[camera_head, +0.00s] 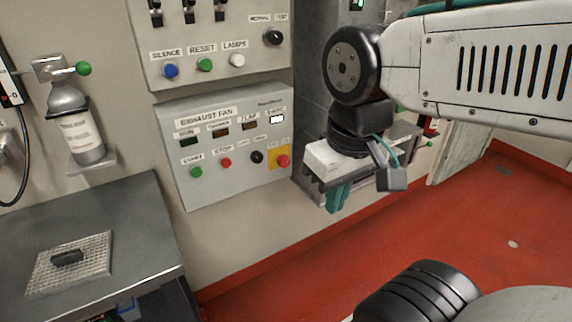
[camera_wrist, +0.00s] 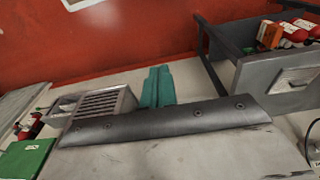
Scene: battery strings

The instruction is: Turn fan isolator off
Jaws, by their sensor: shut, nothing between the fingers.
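The exhaust fan panel (camera_head: 240,128) is a beige box on the wall in the head view. At its lower right is a red knob (camera_head: 283,160) on a yellow plate, which looks like the isolator. The small label over it is unreadable, and I cannot tell the knob's position. My gripper (camera_head: 337,198) has teal fingers pointing down. It is to the right of the panel and a little lower, apart from the knob. The fingers also show close together and empty in the wrist view (camera_wrist: 157,86). The panel and knob are not recognizable in the wrist view.
Beside the red knob are a black selector (camera_head: 257,157), a red stop button (camera_head: 226,162) and a green start button (camera_head: 196,172). Another control panel (camera_head: 215,35) hangs above. A grey bench (camera_head: 140,215) stands at the lower left. The red floor (camera_head: 480,220) is open at right.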

